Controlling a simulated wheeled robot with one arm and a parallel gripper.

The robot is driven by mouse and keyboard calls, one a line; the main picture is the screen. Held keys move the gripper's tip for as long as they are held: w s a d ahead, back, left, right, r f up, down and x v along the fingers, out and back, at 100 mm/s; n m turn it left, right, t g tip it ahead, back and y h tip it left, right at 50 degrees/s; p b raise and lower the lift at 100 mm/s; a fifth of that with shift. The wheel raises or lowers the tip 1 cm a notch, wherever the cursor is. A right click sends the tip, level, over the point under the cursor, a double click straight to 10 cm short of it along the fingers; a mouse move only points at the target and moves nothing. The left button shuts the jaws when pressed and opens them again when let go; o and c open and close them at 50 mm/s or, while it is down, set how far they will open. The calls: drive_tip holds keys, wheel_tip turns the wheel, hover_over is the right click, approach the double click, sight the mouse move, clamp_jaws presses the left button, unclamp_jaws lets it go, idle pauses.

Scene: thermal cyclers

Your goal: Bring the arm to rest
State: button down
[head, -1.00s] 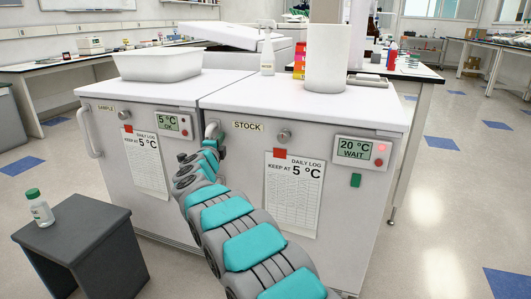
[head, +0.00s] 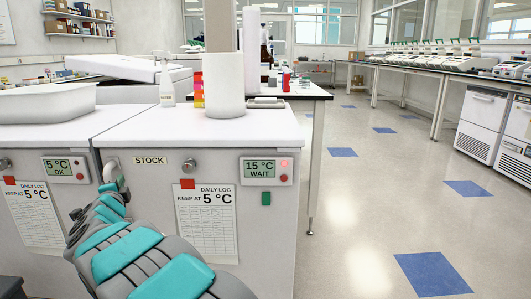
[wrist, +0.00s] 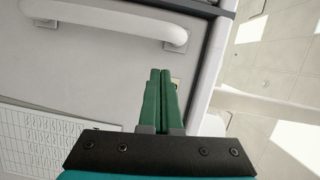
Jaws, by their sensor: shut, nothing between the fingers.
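My gripper's two green fingers (wrist: 158,100) are shut together with nothing between them in the wrist view. A white bar handle (wrist: 120,22) on a pale door lies beyond the fingertips there, apart from them. In the head view my teal and grey arm reaches up to the STOCK unit (head: 140,210), near its handle (head: 113,168) at the left edge of its door. My fingers cannot be made out in that view. The STOCK display (head: 266,170) reads 15 °C WAIT with a red light. The door looks closed.
The SAMPLE unit (head: 30,165) stands left of STOCK, its display reading 5 °C OK. A white tray (head: 45,103), a bottle (head: 167,88) and a white cylinder (head: 224,88) stand on top. Open floor (head: 365,230) with blue tiles lies to the right.

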drive_tip(key=w+d+r+n+g+y, duration=0.1)
drive_tip(key=d+n+g, duration=0.4)
drive_tip(key=d, duration=0.8)
drive_tip(key=s+d+f+n+g+h, duration=0.1)
drive_tip(key=s+d+f+n, duration=0.1)
drive_tip(key=s+d, duration=0.35)
drive_tip(key=s+d+f+n+g, duration=0.1)
drive_tip(key=s+d+f+g, duration=0.1)
drive_tip(key=d, duration=0.6)
drive_tip(key=s+d+f+n+g+h, duration=0.1)
drive_tip(key=s+d+f+n, duration=0.15)
drive_tip(key=d, duration=0.45)
drive_tip(key=s+d+f+g+h, duration=0.1)
drive_tip(key=s+d+f+g, duration=0.2)
drive_tip(key=s+d, duration=0.5)
drive_tip(key=s+d+f+n+g+h, duration=0.1)
drive_tip(key=s+d+f+g+h, duration=0.1)
drive_tip(key=s+d, duration=0.7)
drive_tip(key=s+d+f+n+g+h, duration=0.1)
drive_tip(key=s+d+f+g, duration=0.3)
drive_tip(key=s+d, duration=0.5)
drive_tip(key=s+f+h, duration=0.1)
drive_tip(key=s, duration=1)
drive_tip(key=shift+s+d+f, duration=0.15)
drive_tip(key=shift+s+d, duration=0.1)
